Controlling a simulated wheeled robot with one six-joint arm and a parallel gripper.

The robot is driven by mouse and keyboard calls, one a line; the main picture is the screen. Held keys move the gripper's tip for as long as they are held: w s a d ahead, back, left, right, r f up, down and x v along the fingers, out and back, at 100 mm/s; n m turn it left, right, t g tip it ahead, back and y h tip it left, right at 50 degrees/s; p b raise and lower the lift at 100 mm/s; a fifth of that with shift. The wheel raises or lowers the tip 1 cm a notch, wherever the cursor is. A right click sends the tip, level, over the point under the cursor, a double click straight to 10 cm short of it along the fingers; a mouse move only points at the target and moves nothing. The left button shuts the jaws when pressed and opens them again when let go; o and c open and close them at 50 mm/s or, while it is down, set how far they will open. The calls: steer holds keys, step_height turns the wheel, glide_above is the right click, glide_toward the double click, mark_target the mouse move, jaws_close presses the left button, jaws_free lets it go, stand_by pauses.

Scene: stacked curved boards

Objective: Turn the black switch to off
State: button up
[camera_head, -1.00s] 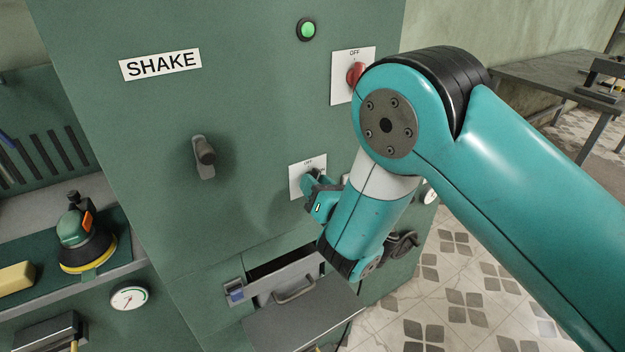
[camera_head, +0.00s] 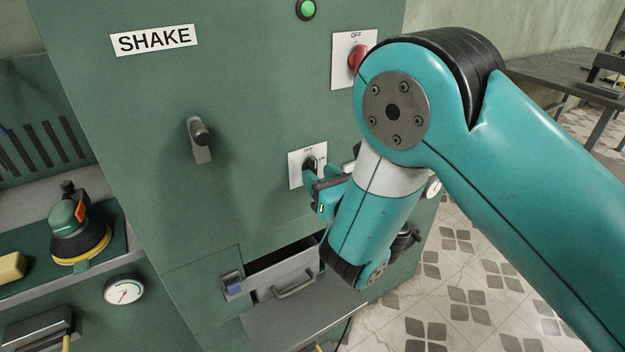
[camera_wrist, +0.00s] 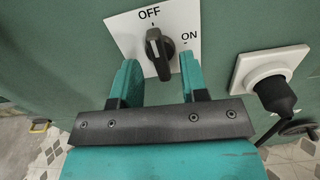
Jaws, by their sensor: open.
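The black switch (camera_wrist: 158,55) is a rotary knob on a white plate (camera_wrist: 122,28) marked OFF at the top and ON at the right. In the wrist view its knob stands nearly upright, with its upper end near the OFF mark. My gripper (camera_wrist: 156,80) is open, its two teal fingers to either side of the knob's lower part. I cannot tell whether either finger touches it. In the head view the switch (camera_head: 311,163) shows just above my gripper (camera_head: 325,183), partly hidden by it.
A red switch (camera_head: 356,59) on its own plate sits higher on the green cabinet, partly behind my arm. A plugged-in socket (camera_wrist: 271,75) is right of the black switch. An open drawer (camera_head: 290,278) is below. A grey lever (camera_head: 200,139) is at left.

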steer(key=b+v, duration=0.5)
steer(key=b, duration=0.2)
steer(key=shift+s, duration=0.1)
